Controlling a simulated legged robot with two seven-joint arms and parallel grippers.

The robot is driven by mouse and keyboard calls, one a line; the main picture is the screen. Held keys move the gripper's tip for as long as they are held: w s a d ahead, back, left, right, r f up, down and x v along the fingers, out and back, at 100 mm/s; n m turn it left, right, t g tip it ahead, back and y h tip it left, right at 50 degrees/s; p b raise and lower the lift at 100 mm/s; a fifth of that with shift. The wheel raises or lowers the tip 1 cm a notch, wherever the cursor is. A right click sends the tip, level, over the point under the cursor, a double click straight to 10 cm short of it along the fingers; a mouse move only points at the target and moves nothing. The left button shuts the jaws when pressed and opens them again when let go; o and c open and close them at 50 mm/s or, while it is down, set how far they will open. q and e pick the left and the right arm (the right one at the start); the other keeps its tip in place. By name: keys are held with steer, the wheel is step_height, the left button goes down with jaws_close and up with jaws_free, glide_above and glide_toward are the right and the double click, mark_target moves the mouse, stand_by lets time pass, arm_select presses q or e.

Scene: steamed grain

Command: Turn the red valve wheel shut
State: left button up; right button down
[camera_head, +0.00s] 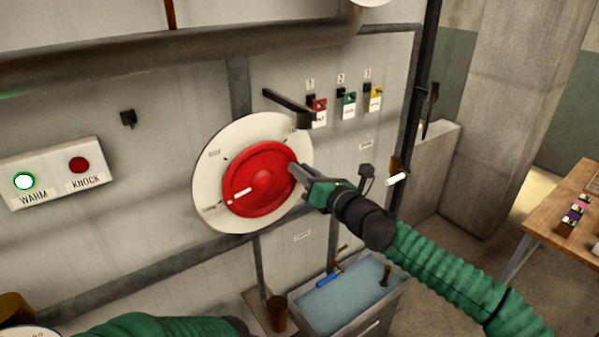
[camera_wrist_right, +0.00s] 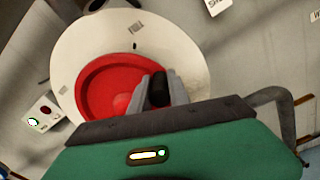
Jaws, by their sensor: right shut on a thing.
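The red valve wheel (camera_head: 265,185) sits on a round white dial plate (camera_head: 215,150) on the grey wall panel. A white mark on the wheel points to the lower left, towards a label on the plate. My right gripper (camera_head: 296,174) is at the wheel's right edge. In the right wrist view, the red wheel (camera_wrist_right: 95,85) lies ahead, and my right gripper (camera_wrist_right: 160,88) is shut with a dark knob-like piece (camera_wrist_right: 159,90) between its fingers, at the wheel's edge. The fingers hide how that piece joins the wheel. My left gripper does not show; only my green left sleeve does.
A black lever (camera_head: 285,103) juts from the wall above the wheel, near several coloured tags. A panel (camera_head: 55,172) with a lit WARM lamp and a red KNOCK lamp is at left. A water basin (camera_head: 345,295) stands below. A wooden table (camera_head: 560,215) is at far right.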

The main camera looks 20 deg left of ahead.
mark_target(287, 196)
steer(key=shift+w+d+f+m+b, duration=0.1)
steer(key=shift+f+m+b, duration=0.25)
steer(key=shift+f+m, duration=0.3)
steer(key=f+m+b, duration=0.2)
steer(key=b, duration=0.1)
steer(key=f+m+b, duration=0.2)
steer(key=m+b, duration=0.1)
steer(key=b, duration=0.1)
steer(key=s+a+f+m+b, duration=0.1)
steer(key=f+m+b, duration=0.1)
steer(key=m+b, duration=0.1)
steer(key=shift+s+f+b, duration=0.1)
steer(key=shift+f+b, duration=0.05)
steer(key=shift+b, duration=0.2)
steer(key=shift+s+a+f+m+b, duration=0.1)
steer(key=shift+f+m+b, duration=0.05)
steer(key=shift+m+b, duration=0.3)
steer(key=shift+s+a+f+b, duration=0.2)
steer(key=shift+s+f+b, duration=0.05)
steer(key=shift+b, duration=0.45)
steer(key=shift+f, duration=0.1)
steer(key=c, duration=1.5)
jaws_free()
steer(key=shift+o, duration=1.2)
steer(key=shift+r, duration=0.2)
